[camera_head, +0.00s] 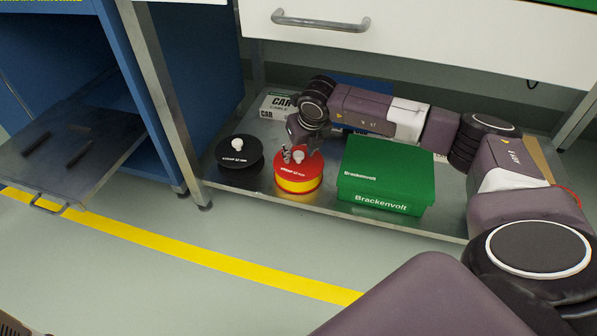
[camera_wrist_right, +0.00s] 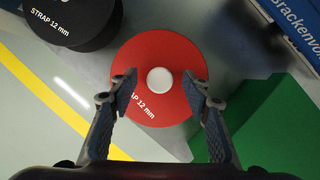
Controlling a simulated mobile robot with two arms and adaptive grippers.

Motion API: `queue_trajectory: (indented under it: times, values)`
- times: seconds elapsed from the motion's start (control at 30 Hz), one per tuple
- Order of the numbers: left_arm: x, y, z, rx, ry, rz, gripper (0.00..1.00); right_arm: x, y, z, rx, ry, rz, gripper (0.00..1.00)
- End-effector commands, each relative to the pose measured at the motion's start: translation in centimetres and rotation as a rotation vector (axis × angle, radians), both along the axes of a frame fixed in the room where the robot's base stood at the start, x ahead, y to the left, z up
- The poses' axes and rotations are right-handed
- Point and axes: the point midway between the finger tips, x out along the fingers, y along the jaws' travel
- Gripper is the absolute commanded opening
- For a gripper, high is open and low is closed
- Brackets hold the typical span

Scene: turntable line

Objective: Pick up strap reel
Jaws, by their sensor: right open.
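A red-topped strap reel (camera_head: 312,168) with a yellow side and a pale knob stands on the low metal shelf. It also fills the middle of the right wrist view (camera_wrist_right: 158,48), with its white knob (camera_wrist_right: 159,80) in the centre. My right gripper (camera_head: 293,156) is at the reel's top. In the wrist view its open fingers (camera_wrist_right: 160,83) lie either side of the knob, apart from it. A black strap reel (camera_head: 239,160) with a white knob stands to the left of the red one. My left gripper is not in view.
A green Brackenvolt box (camera_head: 385,180) stands close right of the red reel. A cable carton (camera_head: 276,104) and a blue box (camera_head: 362,88) are behind. The shelf (camera_head: 262,193) lies under a white drawer (camera_head: 430,38). Floor in front is clear.

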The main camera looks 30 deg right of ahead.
Motion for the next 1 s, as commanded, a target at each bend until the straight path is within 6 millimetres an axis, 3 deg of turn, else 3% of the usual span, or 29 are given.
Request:
queue_trajectory:
  times: [0.2, 0.6, 1.0]
  values:
    - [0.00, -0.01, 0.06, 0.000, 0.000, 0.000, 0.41, 0.02, 0.02, 0.08, 0.000, -0.001, 0.000, 0.42]
    - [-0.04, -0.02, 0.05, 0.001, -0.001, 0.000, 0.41, 0.01, 0.02, 0.08, 0.001, -0.001, 0.000, 0.00]
    - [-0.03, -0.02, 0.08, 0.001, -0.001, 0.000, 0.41, 0.20, 0.01, 0.38, 0.001, -0.007, 0.000, 0.00]
